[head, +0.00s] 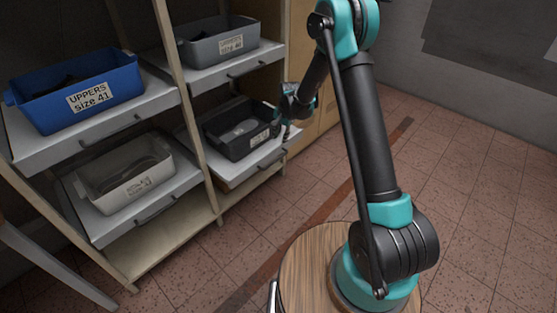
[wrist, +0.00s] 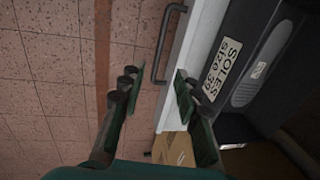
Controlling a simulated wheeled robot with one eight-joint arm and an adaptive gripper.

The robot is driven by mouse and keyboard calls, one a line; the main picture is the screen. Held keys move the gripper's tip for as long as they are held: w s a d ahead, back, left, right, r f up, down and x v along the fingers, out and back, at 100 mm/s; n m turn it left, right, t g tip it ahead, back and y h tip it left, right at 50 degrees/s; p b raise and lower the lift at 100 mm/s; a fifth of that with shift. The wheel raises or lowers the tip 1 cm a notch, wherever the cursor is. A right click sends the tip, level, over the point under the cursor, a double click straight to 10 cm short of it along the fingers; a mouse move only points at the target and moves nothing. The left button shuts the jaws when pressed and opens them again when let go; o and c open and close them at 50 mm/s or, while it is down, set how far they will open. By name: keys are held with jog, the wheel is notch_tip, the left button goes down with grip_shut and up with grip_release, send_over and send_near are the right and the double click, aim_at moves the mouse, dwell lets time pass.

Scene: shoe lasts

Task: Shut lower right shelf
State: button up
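The lower right shelf (head: 232,172) is a pale pull-out board, and it juts out past the frame. A black bin (head: 215,145) stands on it. In the wrist view, the shelf's white front edge (wrist: 183,75) runs beside the bin, which is labelled SOLES size 39 (wrist: 233,65). A dark bar handle (wrist: 160,45) is fixed to that front edge. My gripper (head: 287,118) is at the right front end of this shelf. In the wrist view, its fingers (wrist: 158,78) are spread apart with nothing between them, and the handle lies beyond the fingertips.
The upper right shelf (head: 225,72) holds a grey bin (head: 205,50). The left shelves carry a blue bin (head: 60,105) and a light bin (head: 105,183). A wooden upright (head: 180,85) divides the columns. The tiled floor (head: 480,180) to the right is clear.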

aim_at(275, 162)
jog(key=a+f, duration=0.1)
jog(key=f, duration=0.4)
jog(key=w+f, duration=0.1)
jog(key=f, duration=0.4)
jog(key=w+a+f, duration=0.1)
jog(key=f, duration=0.4)
jog(key=shift+a+f, duration=0.3)
grip_shut()
